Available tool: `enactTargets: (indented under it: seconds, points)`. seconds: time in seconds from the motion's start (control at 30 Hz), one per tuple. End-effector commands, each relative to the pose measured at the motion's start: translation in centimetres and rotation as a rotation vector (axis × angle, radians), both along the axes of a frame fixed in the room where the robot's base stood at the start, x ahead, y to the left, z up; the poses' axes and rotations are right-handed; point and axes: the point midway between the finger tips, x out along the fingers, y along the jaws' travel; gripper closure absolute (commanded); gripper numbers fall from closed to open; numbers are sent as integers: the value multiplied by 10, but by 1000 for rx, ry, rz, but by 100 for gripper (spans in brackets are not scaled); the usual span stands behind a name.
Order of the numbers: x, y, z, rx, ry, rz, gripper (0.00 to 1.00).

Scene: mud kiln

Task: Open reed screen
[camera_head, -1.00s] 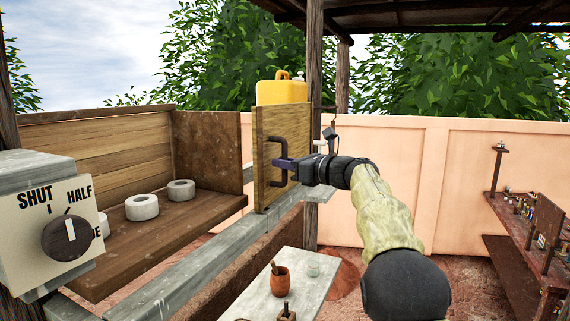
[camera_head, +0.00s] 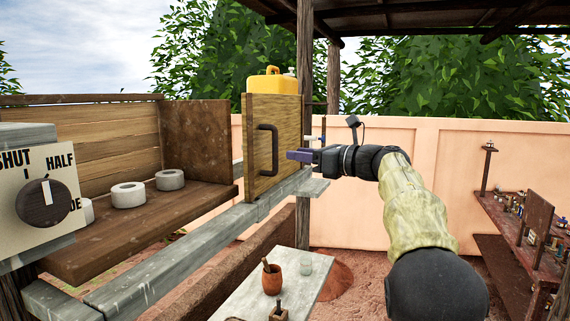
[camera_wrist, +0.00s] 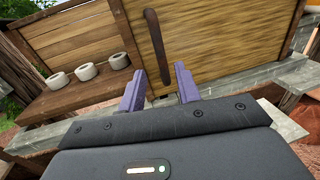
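The screen is a yellow-brown, streaked panel (camera_head: 285,125) standing upright on a grey beam, at the right end of a shelf compartment whose front is uncovered. It carries a dark bar handle (camera_head: 266,150). The panel (camera_wrist: 215,40) fills the upper middle of the wrist view, with its handle (camera_wrist: 156,45) ahead of the gap between the fingers. My gripper (camera_head: 301,156) is to the right of the handle in the head view. In the wrist view my gripper (camera_wrist: 158,85) has its two purple fingers apart, with nothing held.
The wooden shelf (camera_head: 150,215) holds several white rolls. A dial box marked SHUT and HALF (camera_head: 42,200) stands at the left. A yellow can (camera_head: 271,83) is behind the panel. A low table (camera_head: 245,300) with a clay pot (camera_head: 272,280) lies below. A post (camera_head: 304,60) rises behind the panel.

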Motion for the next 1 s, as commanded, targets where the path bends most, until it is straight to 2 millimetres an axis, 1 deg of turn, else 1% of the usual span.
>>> enactTargets:
  seconds: [0.03,0.23,0.33,0.43,0.57,0.87,1.0]
  points:
    - [-6,-10,-5,-1,-2,-2,67]
    - [-28,-43,-5,-1,-2,-3,67]
    - [-38,-58,-4,-1,0,-3,67]
    - [-46,-69,-3,-1,-1,-1,67]
    - [-51,-75,-1,-1,0,2,67]
    - [-51,-76,0,1,1,1,67]
    - [-47,-79,1,63,31,-25,67]
